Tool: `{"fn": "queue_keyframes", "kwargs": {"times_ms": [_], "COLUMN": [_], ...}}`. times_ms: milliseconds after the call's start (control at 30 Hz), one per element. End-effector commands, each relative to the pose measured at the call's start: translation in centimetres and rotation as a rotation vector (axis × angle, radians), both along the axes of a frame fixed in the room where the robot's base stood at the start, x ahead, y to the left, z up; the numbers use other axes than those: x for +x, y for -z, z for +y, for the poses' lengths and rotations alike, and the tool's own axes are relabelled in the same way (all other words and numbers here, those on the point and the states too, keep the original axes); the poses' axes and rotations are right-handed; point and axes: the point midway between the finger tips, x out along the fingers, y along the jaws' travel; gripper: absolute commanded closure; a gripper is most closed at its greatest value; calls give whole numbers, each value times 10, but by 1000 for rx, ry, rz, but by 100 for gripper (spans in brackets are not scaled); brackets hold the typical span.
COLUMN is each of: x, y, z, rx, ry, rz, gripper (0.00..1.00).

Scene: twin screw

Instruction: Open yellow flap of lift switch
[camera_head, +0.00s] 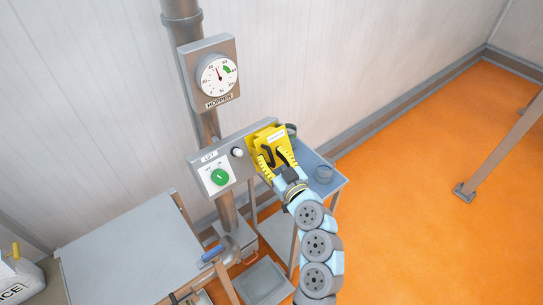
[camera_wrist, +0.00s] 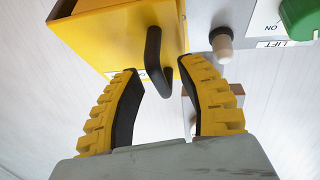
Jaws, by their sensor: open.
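The lift switch panel (camera_head: 200,166) is a grey box on the post, with a green knob (camera_head: 219,177) and a small white button (camera_head: 237,152). The yellow flap (camera_head: 259,136) is at the panel's right end; it also shows in the wrist view (camera_wrist: 95,35). A black curved handle (camera_wrist: 152,50) sticks out from the flap. My gripper (camera_head: 273,165) is open in front of the flap. In the wrist view its fingertips (camera_wrist: 160,70) are on either side of the handle's lower part, with gaps visible. I cannot tell whether the flap is fully closed.
A hopper gauge (camera_head: 217,75) is mounted above the panel on the post. A blue-grey trolley (camera_head: 325,190) with cups stands behind my arm. A grey table (camera_head: 130,250) is at lower left, with a hammer (camera_head: 213,251) by its edge. The orange floor at right is open.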

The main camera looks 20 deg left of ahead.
Motion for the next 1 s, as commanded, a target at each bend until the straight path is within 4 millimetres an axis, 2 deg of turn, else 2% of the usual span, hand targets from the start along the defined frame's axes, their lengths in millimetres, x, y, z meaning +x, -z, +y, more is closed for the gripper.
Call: {"fn": "queue_keyframes", "kwargs": {"times_ms": [200,233,333,367,733,1000], "x": [0,0,0,0,0,-3], "y": [1,1,1,1,1,1], "z": [0,0,0,0,1,9], "rx": [-1,-1,0,0,0,5], "ry": [-1,-1,-1,-1,-3,-39], "rz": [1,1,1,1,2,12], "gripper": [61,66,95,100,100,100]}}
